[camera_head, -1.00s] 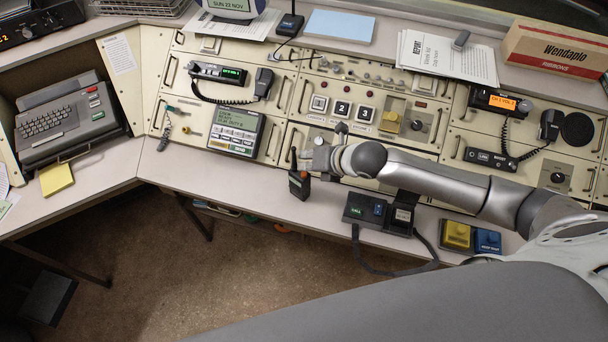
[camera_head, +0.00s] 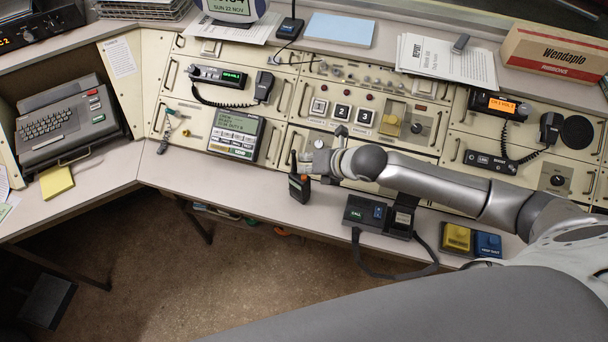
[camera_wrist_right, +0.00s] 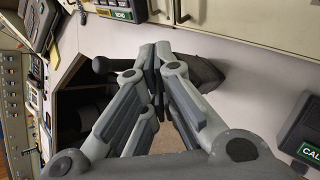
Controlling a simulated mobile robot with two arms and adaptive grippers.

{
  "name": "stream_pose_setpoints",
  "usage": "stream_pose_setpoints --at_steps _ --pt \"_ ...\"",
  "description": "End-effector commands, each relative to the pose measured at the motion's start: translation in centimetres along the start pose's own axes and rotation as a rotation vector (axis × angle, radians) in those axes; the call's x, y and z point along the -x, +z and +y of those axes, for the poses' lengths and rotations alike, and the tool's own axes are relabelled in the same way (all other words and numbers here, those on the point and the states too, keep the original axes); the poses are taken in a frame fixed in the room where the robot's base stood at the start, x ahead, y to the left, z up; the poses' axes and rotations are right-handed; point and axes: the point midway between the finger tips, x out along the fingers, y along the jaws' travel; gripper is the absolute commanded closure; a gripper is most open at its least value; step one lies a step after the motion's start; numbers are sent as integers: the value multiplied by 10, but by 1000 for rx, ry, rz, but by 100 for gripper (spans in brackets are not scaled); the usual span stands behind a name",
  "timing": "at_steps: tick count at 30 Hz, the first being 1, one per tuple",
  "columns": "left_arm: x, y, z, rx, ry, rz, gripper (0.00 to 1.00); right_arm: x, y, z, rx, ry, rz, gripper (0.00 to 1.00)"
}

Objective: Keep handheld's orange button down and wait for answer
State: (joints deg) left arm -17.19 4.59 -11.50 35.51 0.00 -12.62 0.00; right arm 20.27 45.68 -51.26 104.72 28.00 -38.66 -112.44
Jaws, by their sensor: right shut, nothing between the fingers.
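The handheld (camera_head: 299,188), a small dark radio with a stub antenna, stands near the front edge of the desk. A patch of orange (camera_head: 305,178) shows at its upper right; I cannot tell whether the button is pressed. My right gripper (camera_head: 308,162) is shut and empty, right at the handheld's top; contact cannot be made out. In the right wrist view its closed fingers (camera_wrist_right: 158,55) overlap a dark body (camera_wrist_right: 206,72), apparently the handheld, and hide the orange button. My left gripper is not in view.
A console panel with a grey display unit (camera_head: 236,133) and numbered buttons (camera_head: 342,111) lies behind. A dark box marked CALL (camera_head: 362,213) and a yellow and blue button pair (camera_head: 457,238) stand right along the desk edge. Desk left of the handheld is clear.

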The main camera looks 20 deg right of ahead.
Motion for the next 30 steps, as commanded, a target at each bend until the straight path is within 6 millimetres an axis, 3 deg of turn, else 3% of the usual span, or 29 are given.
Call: stream_pose_setpoints --at_steps 30 --pt "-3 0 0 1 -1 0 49 -6 -5 -5 0 0 0 100"
